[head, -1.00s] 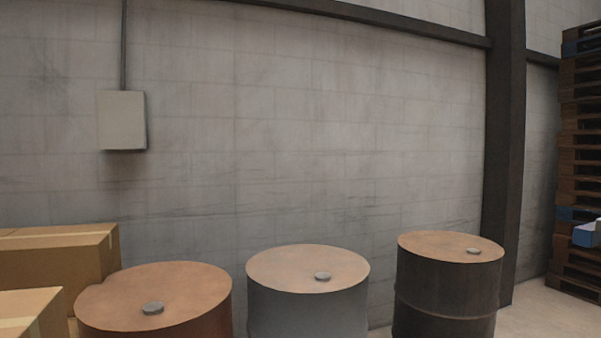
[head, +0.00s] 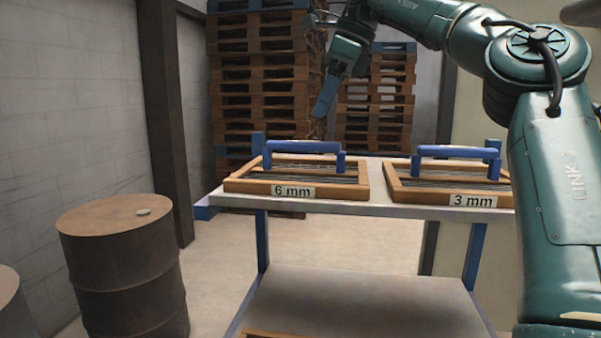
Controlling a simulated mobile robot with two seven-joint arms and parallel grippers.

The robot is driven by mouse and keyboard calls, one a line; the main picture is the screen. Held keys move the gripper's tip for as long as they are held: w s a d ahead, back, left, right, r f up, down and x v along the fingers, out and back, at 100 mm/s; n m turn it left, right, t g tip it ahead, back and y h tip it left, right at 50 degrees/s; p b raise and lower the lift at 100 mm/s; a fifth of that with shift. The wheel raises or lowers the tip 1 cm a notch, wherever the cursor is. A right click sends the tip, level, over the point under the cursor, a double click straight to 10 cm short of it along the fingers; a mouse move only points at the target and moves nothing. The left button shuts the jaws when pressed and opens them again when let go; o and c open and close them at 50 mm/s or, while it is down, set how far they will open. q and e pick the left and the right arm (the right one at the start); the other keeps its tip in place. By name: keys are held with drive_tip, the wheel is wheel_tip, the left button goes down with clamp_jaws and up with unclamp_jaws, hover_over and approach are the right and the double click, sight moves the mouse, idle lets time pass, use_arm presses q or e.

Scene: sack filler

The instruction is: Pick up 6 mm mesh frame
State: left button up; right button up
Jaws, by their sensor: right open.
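The 6 mm mesh frame (head: 240,187) lies on the left of the top shelf of a rack (head: 400,211). It has a wooden border, a white label reading "6 mm" and a blue handle (head: 303,147) across its top. The 3 mm mesh frame (head: 432,198) lies to its right on the same shelf, also with a blue handle. My right arm comes in from the right, and my right gripper (head: 325,103) points down above and beyond the 6 mm frame's handle, apart from it. It is open and empty. My left gripper is out of view.
A dark drum (head: 120,265) stands on the floor at left, near a dark steel column (head: 170,120). Stacked wooden pallets (head: 255,80) stand behind the rack. The lower shelf (head: 360,300) is mostly bare, with a wooden edge showing at its front.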

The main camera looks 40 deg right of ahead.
sight(303, 148)
drive_tip(key=x, duration=0.3)
drive_tip(key=shift+a+f, duration=0.2)
drive_tip(key=x, duration=0.5)
drive_tip(key=shift+w+f, duration=0.15)
drive_tip(key=shift+w, duration=0.3)
drive_tip(key=shift+f, duration=0.1)
drive_tip(key=shift+f, duration=0.25)
drive_tip(key=shift+c, duration=0.3)
clamp_jaws()
